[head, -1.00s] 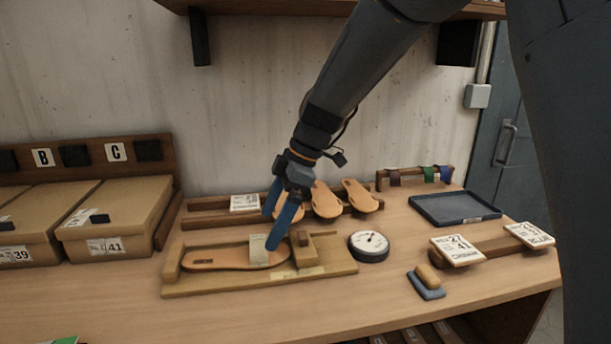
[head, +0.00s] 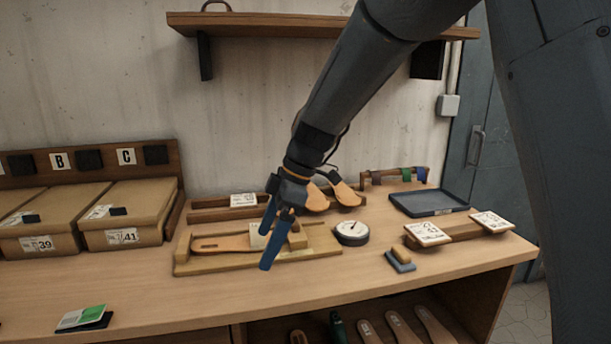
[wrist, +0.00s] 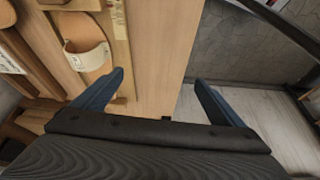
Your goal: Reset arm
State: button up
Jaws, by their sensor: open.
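My gripper (head: 276,236) is open and empty, with its blue fingers pointing down in front of the wooden fixture (head: 200,267) on the bench. In the wrist view my gripper (wrist: 160,90) has its two fingers spread, with the bench's front edge and the floor between and beyond them. A tan sandal sole (head: 222,244) lies flat in the fixture with a pale strap piece (head: 259,238) across it. The sole also shows in the wrist view (wrist: 87,61). The fingers hide part of the fixture's right side.
A round dial gauge (head: 352,232), a blue tray (head: 430,203) and white label cards (head: 427,233) stand to the right. Cardboard boxes (head: 130,210) are at left. A shelf (head: 290,25) hangs above. The bench's front left is mostly clear, with a green-and-white card (head: 82,318).

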jog(key=s+d+f+m+h, duration=0.1)
jog(key=s+d+f+m, duration=0.2)
jog(key=d, duration=0.6)
jog(key=s+d+f+m+t+h, duration=0.1)
jog(key=s+d+f+m, duration=0.3)
jog(key=s+d+m, duration=0.4)
jog(key=s+d+f+m+h, duration=0.2)
jog(key=s+d+f+m, duration=0.2)
jog(key=d+m, duration=0.4)
jog(key=s+d, duration=0.1)
jog(key=d, duration=0.1)
jog(key=shift+s+d+m+t+h, duration=0.25)
jog(key=shift+d+m+t+h, duration=0.05)
jog(key=shift+d+m+t, duration=0.1)
